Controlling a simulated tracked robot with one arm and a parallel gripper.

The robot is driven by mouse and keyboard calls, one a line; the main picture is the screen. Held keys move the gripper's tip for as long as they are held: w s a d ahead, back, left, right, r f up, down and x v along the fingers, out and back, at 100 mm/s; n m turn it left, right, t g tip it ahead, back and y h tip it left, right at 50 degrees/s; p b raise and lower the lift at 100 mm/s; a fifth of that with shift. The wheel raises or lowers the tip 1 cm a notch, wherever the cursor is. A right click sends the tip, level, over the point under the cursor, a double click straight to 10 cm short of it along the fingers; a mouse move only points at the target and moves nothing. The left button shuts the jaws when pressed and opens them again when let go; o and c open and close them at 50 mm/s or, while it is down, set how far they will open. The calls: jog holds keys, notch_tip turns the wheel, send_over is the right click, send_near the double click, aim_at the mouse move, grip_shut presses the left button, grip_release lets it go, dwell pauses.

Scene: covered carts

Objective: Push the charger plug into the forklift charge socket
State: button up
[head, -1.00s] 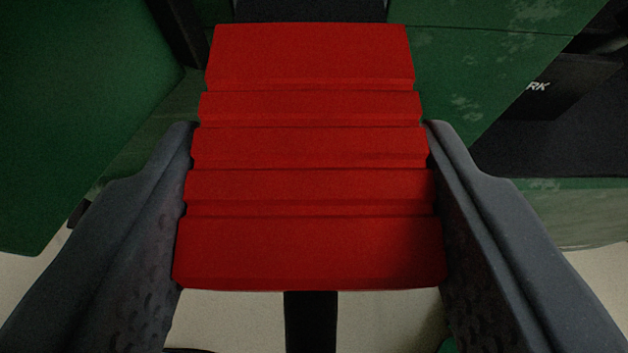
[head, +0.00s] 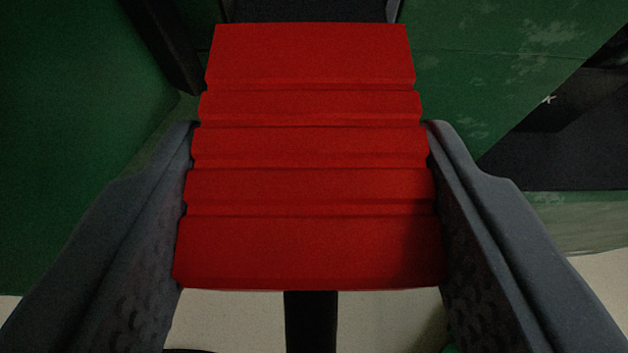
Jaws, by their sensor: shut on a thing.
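The charger plug (head: 312,190) is a red ribbed block that fills the middle of the head view. My gripper (head: 311,135) is shut on it, one dark grey finger on each side. A black cable hangs from the plug's near end. Beyond the plug's far end is a dark part (head: 305,11) on the green forklift (head: 490,75), at the top of the view. I cannot tell whether this dark part is the charge socket. The plug hides what lies directly ahead, and whether its far end touches anything cannot be seen.
A green panel (head: 80,120) stands close on the left, with a black bar (head: 165,45) along its edge. A dark recess (head: 560,145) opens in the green body on the right. Pale floor (head: 600,285) shows below.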

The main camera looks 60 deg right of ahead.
jog(key=shift+w+d+b, duration=0.4)
jog(key=shift+w+d, duration=0.35)
jog(key=shift+d, duration=0.25)
jog(key=o, duration=1.2)
jog(key=shift+s+a+r, duration=0.1)
jog(key=shift+a+r, duration=0.05)
jog(key=shift+a, duration=0.05)
jog(key=shift+p+v, duration=1.7)
jog(key=shift+v, duration=4.9)
